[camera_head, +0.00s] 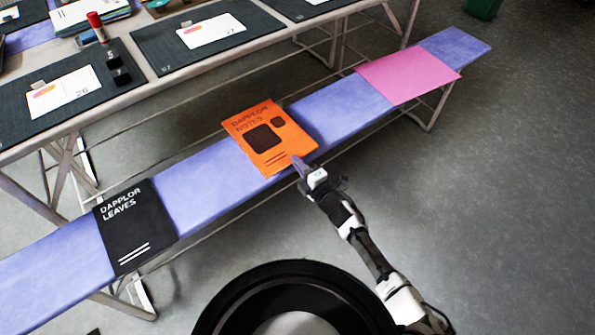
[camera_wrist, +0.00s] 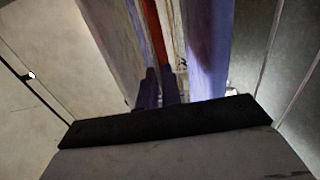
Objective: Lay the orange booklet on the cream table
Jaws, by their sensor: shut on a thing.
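The orange booklet (camera_head: 268,137), marked "DAPPLOR NOTES", is over the long blue-violet bench, its edges reaching past the bench's sides. My gripper (camera_head: 299,163) is shut on its near right corner. I cannot tell whether the booklet still touches the bench. In the wrist view, the booklet (camera_wrist: 154,35) shows edge-on as a thin red-orange strip, with my gripper's dark fingers (camera_wrist: 160,88) at its end. A long table with a pale, cream-looking edge (camera_head: 155,83) runs behind the bench at the upper left; dark mats cover much of its top.
On the bench (camera_head: 205,187) lie a black booklet (camera_head: 134,227) at the left and a pink sheet (camera_head: 408,75) at the right. The pale table holds mats with white cards (camera_head: 62,92), a red-capped stick (camera_head: 97,27), small black blocks (camera_head: 116,68) and stacked papers. Open floor lies right.

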